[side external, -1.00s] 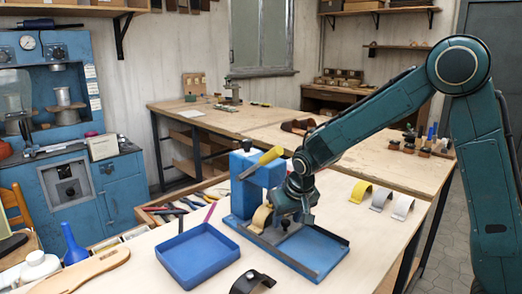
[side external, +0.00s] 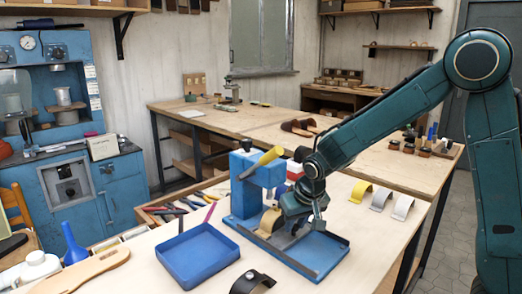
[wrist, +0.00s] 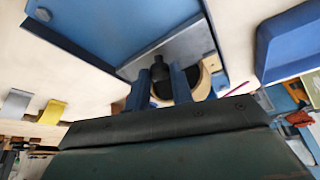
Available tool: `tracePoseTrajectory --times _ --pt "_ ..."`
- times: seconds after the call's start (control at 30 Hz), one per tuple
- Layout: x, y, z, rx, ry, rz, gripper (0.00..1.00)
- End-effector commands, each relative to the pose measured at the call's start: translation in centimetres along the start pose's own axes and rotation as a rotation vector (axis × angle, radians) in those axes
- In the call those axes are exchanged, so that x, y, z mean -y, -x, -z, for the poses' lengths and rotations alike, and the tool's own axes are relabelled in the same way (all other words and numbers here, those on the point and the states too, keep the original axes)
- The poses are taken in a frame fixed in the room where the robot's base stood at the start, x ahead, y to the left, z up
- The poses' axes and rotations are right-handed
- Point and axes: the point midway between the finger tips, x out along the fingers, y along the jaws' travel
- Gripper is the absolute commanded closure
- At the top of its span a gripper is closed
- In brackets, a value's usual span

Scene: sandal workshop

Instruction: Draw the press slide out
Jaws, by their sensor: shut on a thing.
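The blue press (side external: 245,185) with a yellow handle (side external: 262,163) stands on the pale bench, and its long blue base (side external: 325,252) extends toward the front right. The grey press slide (side external: 277,238) lies in this base and carries a tan curved strap (side external: 269,222); the slide also shows in the wrist view (wrist: 140,66). My gripper (side external: 293,229) is low over the base, in front of the press. In the wrist view my gripper (wrist: 160,85) is shut on the slide's black knob (wrist: 158,70), with one finger on each side. My gripper partly hides the slide in the side view.
A blue tray (side external: 200,256) stands left of the base, with a dark strap (side external: 252,282) in front. Yellow (side external: 360,191), grey (side external: 380,198) and white straps (side external: 402,206) stand at the right. The outer end of the base is empty.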

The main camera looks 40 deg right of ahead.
Motion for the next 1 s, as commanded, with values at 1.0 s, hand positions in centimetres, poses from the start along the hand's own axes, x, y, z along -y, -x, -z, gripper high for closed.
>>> tracePoseTrajectory --times 1.0 --pt "-3.9 3.7 -8.6 0.000 -0.001 -0.001 1.00"
